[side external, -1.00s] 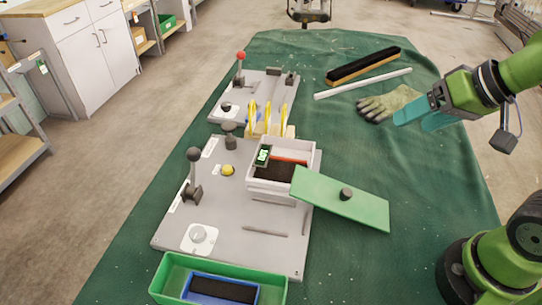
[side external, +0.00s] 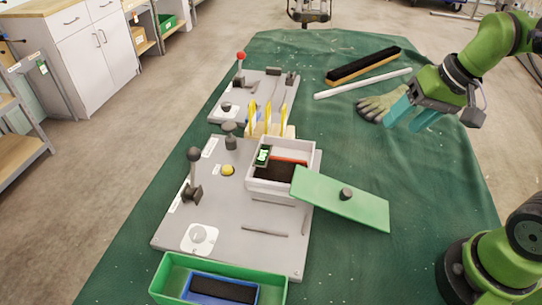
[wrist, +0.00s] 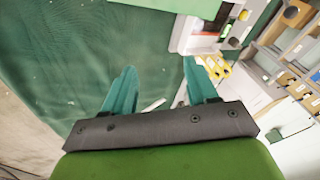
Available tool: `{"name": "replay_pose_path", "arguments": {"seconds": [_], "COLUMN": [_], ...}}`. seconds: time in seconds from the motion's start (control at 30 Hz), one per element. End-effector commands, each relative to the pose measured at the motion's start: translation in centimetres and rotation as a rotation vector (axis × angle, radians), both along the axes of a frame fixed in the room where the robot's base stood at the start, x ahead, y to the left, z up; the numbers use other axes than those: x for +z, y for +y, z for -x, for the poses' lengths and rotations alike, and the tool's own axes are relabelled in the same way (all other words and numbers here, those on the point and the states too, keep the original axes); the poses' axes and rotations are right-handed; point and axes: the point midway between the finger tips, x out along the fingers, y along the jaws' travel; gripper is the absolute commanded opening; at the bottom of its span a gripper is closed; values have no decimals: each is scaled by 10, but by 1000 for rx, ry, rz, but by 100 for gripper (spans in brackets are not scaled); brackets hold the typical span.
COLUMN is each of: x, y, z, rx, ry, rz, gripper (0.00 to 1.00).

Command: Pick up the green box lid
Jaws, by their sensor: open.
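The green box lid (side external: 325,205) is a flat rectangle with a dark round knob (side external: 346,194). Its left end rests at the right rim of the white box (side external: 310,160), and the rest extends right over the green cloth. The box stands uncovered, with dark contents and a small green-and-white item inside. A green edge, seemingly the lid (wrist: 195,8), shows at the top of the wrist view. My gripper (side external: 402,117) is open and empty, above and to the right of the lid, well apart from it. Its teal fingers (wrist: 159,68) are spread in the wrist view.
A grey board (side external: 270,255) with levers and a yellow button carries the box. Yellow upright pieces (side external: 268,115) stand behind it. A glove (side external: 380,104), a white rod (side external: 360,84) and a black brush (side external: 365,66) lie behind. A green tray (side external: 275,292) is at the front.

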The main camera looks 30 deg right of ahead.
Motion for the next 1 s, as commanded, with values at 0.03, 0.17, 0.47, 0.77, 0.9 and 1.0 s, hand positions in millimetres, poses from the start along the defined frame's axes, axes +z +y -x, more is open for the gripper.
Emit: {"name": "replay_pose_path", "arguments": {"seconds": [0.03, 0.17, 0.47, 0.77, 0.9, 1.0], "x": [-8, -23, -30, -44, -72, -91], "y": [-4, -8, -3, 17, 31, 41], "z": [-10, -30, -61, -50, -45, -41], "rx": [-13, -27, -2, 28, 27, 28], "ry": [78, 267, 560, 590, 590, 590], "rz": [-18, -86, -272, -306, -305, -306], "gripper": [58, 58, 58, 58, 58, 58]}}
